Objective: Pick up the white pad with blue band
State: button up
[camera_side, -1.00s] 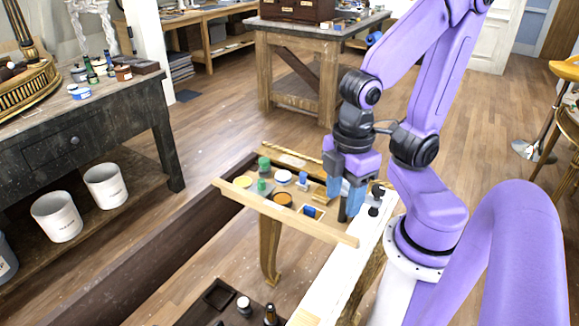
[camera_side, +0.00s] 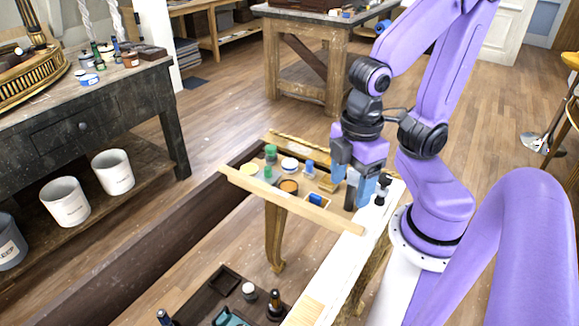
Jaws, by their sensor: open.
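A round white piece with a bluish edge (camera_side: 290,164) lies toward the back middle of the small gilt console's top. It looks like the white pad with blue band, but it is small and I cannot make out the band clearly. My gripper (camera_side: 353,188) points down over the right end of the console, to the right of the white piece and apart from it. Its blue fingers are spread. A dark upright item (camera_side: 351,190) shows between or behind the fingers; I cannot tell whether they touch it.
Close around the white piece stand a green jar (camera_side: 271,152), a small blue item (camera_side: 310,168) and an orange-topped round tin (camera_side: 288,187). A blue item (camera_side: 315,199) lies nearer the front rail (camera_side: 290,206). A black bottle (camera_side: 383,187) stands right of my gripper.

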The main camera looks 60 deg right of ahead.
jog(key=w+m, duration=1)
jog(key=w, duration=0.1)
jog(key=m, duration=2.4)
send_over(289, 162)
notch_tip(289, 162, down, 8)
notch_tip(289, 162, down, 11)
jog(key=shift+s+a+r, duration=0.1)
jog(key=shift+a+r, duration=0.05)
jog(key=shift+r, duration=0.05)
jog(key=shift+w+d+f, duration=0.1)
jog(key=shift+f, duration=1.4)
jog(key=shift+w+d+f, duration=0.1)
jog(key=shift+f, duration=1.35)
jog(key=c, duration=0.7)
jog(key=shift+r, duration=0.15)
jog(key=shift+c, duration=0.2)
